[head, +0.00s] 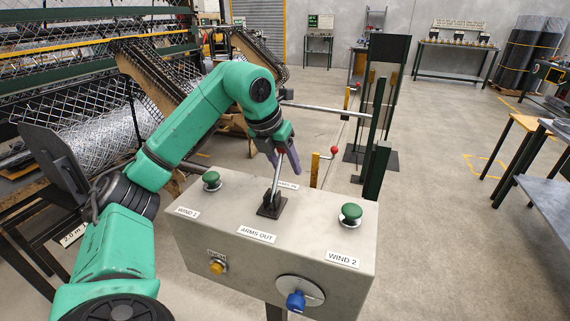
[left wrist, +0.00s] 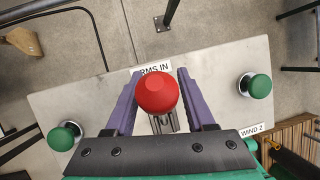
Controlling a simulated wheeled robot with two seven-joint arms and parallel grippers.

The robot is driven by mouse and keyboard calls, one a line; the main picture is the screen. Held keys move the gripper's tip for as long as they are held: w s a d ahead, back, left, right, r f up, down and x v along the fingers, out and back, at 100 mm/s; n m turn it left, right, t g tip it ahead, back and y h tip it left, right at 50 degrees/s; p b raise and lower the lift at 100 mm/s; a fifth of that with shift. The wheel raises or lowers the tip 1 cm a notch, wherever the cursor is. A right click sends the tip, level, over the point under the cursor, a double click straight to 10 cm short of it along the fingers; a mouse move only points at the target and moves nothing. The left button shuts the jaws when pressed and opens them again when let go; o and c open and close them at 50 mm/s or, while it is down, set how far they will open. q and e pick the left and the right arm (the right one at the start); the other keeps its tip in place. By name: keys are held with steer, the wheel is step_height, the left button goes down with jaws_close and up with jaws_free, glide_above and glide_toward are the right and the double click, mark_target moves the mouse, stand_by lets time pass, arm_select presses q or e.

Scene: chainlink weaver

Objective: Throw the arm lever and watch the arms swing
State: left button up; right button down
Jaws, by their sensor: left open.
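The arm lever (head: 276,179) is a bare metal shaft rising from a black base on top of the grey control box. It leans a little to the right in the head view. The ARMS OUT label (head: 257,234) is on the near side. The ARMS IN label (left wrist: 154,69) is on the far side. My left gripper (head: 282,163) is open around the knob, with gaps visible on both sides. My right gripper is out of view.
Green buttons flank the lever, at WIND 1 (head: 212,181) and WIND 2 (head: 350,215). A yellow button (head: 217,268) and a blue knob (head: 296,300) are on the box's front. Mesh machinery (head: 100,125) stands left; dark posts (head: 383,120) stand behind. Open floor lies right.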

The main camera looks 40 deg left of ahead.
arm_select(q)
jaws_close()
steer(key=shift+r, duration=0.25)
stand_by(1.0)
